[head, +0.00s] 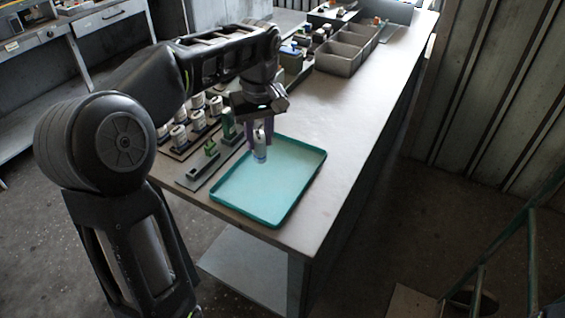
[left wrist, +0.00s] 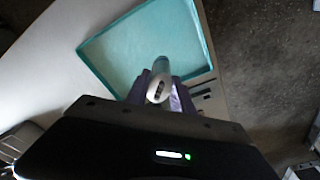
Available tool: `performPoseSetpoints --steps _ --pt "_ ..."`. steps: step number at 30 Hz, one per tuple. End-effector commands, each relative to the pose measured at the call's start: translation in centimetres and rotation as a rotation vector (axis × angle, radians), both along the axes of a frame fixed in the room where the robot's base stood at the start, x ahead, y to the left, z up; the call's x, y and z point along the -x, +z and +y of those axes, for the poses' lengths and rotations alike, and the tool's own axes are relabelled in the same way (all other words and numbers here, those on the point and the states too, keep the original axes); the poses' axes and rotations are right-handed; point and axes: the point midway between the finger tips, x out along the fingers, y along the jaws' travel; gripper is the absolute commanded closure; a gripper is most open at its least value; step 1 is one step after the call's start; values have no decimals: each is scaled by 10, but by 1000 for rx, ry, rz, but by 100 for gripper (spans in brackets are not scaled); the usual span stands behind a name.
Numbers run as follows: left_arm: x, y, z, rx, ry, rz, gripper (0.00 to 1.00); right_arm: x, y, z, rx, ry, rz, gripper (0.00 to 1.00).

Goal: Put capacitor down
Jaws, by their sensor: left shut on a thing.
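The capacitor (head: 260,150) is a small pale cylinder, held roughly upright between the fingers of my left gripper (head: 259,135). In the head view it hangs over the left part of the teal tray (head: 290,213). My left gripper is shut on it. The left wrist view shows the capacitor's pale end (left wrist: 158,88) between the purple fingers (left wrist: 160,97), with the tray (left wrist: 95,55) behind it. I cannot tell whether the capacitor's lower end touches the tray floor. The tray looks otherwise empty. My right gripper is not in view.
Beside the tray on the left stand a rack of several pale cylinders (head: 180,136) and a dark plate with green fixtures (head: 210,150). Grey bins (head: 338,57) and small parts stand farther back. The tabletop (head: 345,110) right of and behind the tray is clear.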

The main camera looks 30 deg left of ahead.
Motion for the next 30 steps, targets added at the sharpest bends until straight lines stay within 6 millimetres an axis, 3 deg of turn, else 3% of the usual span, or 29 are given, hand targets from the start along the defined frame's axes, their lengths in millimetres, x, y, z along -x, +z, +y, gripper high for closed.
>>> performPoseSetpoints --steps 11,21,30 --pt "0 -4 0 0 0 1 100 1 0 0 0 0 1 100" --pt "1 -56 0 0 0 3 100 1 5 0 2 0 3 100" --pt "0 -63 0 -1 0 -1 100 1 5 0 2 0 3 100"
